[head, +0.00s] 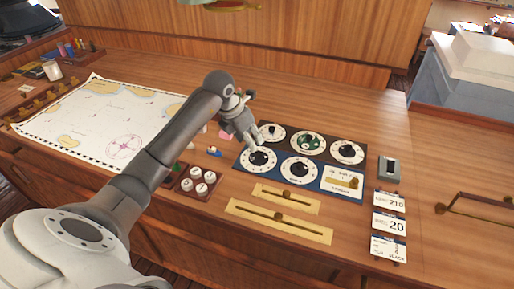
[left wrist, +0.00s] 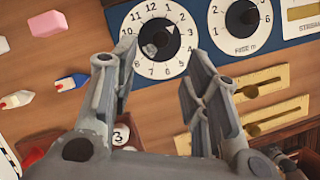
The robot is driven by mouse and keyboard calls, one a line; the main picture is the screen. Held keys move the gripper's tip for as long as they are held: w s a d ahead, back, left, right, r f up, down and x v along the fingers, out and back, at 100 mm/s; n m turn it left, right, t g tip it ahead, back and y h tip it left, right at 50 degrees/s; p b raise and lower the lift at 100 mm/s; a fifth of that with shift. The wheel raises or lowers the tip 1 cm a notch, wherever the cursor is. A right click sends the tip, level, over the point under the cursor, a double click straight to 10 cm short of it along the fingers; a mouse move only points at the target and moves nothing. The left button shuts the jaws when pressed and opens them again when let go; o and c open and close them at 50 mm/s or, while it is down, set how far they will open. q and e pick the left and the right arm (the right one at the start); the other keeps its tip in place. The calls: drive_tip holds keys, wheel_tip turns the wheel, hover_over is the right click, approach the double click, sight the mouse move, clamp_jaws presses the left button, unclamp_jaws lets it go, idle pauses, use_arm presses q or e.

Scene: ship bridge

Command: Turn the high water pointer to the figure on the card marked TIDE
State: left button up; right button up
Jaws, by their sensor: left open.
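A round white dial with hour-like figures and a dark centre (left wrist: 157,38) lies ahead of my left gripper (left wrist: 158,85) in the left wrist view. In the head view this dial (head: 259,160) is at the front left of the dial panel. My left gripper (head: 249,141) is open and empty, above the panel's left side. A column of cards (head: 389,224) is at the right; two show 210 and 20, the lowest has several lines. Their headings are too small to read.
A dial marked RISE m (left wrist: 240,20) is beside it. Brass sliders (head: 280,220) lie in front of the panel, and a block of white round knobs (head: 198,181) to its left. A chart (head: 90,115) covers the left of the desk. A grey box (head: 389,168) stands at the right.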

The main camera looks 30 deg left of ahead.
sight(258, 153)
use_arm(q)
drive_tip(key=p+x, duration=0.1)
drive_tip(key=x, duration=0.5)
drive_tip(key=shift+w+d+f+p, duration=0.1)
drive_tip(key=shift+w+p, duration=0.1)
drive_tip(key=shift+p, duration=0.15)
drive_tip(key=shift+x, duration=0.85)
drive_tip(key=shift+s, duration=0.1)
clamp_jaws()
drive_tip(key=shift+f, duration=0.1)
